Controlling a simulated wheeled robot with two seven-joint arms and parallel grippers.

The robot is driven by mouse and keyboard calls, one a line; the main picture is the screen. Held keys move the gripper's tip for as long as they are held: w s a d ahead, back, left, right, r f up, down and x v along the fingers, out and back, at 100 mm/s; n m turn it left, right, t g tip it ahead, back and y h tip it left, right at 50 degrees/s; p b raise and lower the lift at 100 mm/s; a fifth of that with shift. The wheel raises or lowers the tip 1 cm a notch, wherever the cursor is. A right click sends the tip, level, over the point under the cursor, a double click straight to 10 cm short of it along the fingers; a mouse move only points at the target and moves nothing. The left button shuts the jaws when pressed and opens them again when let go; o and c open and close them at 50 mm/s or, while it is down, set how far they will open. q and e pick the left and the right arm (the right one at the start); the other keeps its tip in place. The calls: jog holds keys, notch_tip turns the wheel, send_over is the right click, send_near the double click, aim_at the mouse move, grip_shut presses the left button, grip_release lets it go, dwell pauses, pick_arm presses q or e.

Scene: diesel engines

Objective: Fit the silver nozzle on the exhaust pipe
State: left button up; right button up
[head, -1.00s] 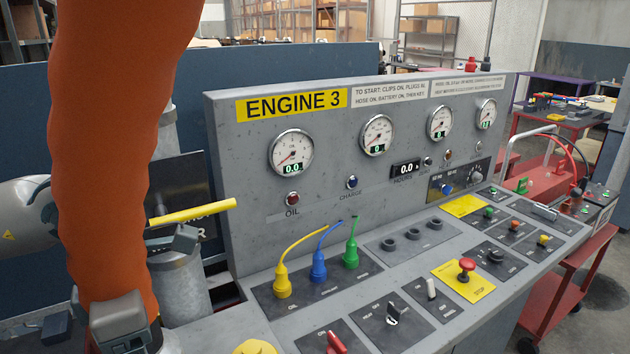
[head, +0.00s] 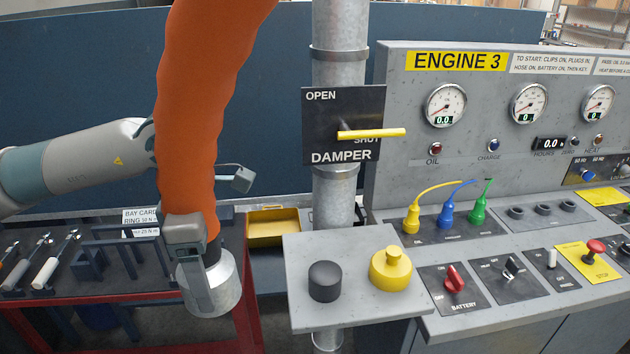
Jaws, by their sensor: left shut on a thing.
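The silver nozzle (head: 222,290) is a short, wide metal cuff at the lower end of a thick orange hose (head: 205,90). It hangs with its end pointing down, left of the control plate. My left gripper (head: 208,238) comes in from the left behind the hose and is shut on the nozzle's end of the hose; the grip is partly hidden. A vertical grey metal pipe (head: 340,205) with a damper plate (head: 343,125) and yellow lever (head: 371,133) stands right of the nozzle, apart from it. I cannot tell whether this is the exhaust pipe. My right gripper is not in view.
A grey plate (head: 305,245) with a black knob (head: 325,281) and a yellow capped fitting (head: 390,268) juts out in front of the pipe. The Engine 3 panel (head: 410,120) stands at right. A red bench (head: 120,325) with tools and a yellow bin (head: 273,229) are at left.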

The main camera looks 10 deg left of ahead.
pick_arm(q)
jog(key=w+a+f+m, duration=0.2)
jog(key=a+f+m, duration=0.1)
jog(key=f+m, duration=0.45)
jog(key=w+a+f+m, duration=0.2)
jog(key=f+m, duration=0.5)
jog(key=f, duration=0.2)
jog(key=d+f+m, duration=0.6)
jog(key=d+m, duration=0.1)
jog(key=d, duration=0.1)
jog(key=shift+w+f, duration=0.15)
jog(key=shift+f, duration=0.25)
